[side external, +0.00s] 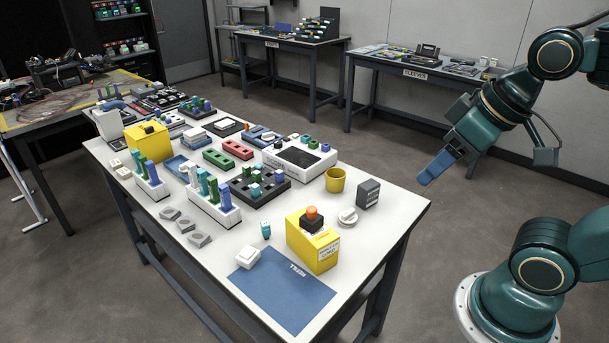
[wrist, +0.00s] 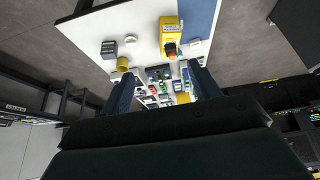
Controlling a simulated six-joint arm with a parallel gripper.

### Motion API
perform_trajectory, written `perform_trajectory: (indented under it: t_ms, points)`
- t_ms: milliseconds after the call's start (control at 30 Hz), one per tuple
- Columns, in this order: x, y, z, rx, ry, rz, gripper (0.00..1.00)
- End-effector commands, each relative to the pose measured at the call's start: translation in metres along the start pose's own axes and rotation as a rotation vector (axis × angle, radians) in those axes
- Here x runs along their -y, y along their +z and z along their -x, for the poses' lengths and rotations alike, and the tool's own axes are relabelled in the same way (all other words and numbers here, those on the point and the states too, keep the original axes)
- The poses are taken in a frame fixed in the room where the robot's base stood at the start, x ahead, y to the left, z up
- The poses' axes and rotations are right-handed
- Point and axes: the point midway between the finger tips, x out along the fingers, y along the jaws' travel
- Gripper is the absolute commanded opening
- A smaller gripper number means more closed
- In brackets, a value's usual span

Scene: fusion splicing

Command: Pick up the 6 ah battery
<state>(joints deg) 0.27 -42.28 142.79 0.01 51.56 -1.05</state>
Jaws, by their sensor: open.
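No label reading 6 Ah is legible. A dark grey block (side external: 368,194) with pale marks on its face stands upright near the table's right edge and may be the battery; I cannot confirm it. It also shows in the wrist view (wrist: 108,49), at the upper left, outside the fingers. My gripper (side external: 485,170) is open and empty, raised in the air to the right of the table, apart from everything. In the wrist view my gripper's two fingers (wrist: 161,88) frame the distant middle of the table.
A yellow cup (side external: 335,180), a white round knob (side external: 348,216) and a yellow box with an orange button (side external: 325,248) stand near the dark block. A blue mat (side external: 285,292) lies at the front. Crowded racks and trays (side external: 298,158) fill the table's middle.

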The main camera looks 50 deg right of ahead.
Motion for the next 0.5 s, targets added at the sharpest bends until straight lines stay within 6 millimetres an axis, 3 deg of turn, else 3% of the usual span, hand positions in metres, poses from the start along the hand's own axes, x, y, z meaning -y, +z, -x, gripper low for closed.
perform_trajectory:
  t_ms: [233, 500]
  points:
    - [-0.009, -0.022, -0.006, 0.041, 0.015, 0.098, 0.62]
    - [-0.03, -0.062, -0.025, 0.12, 0.022, 0.302, 0.62]
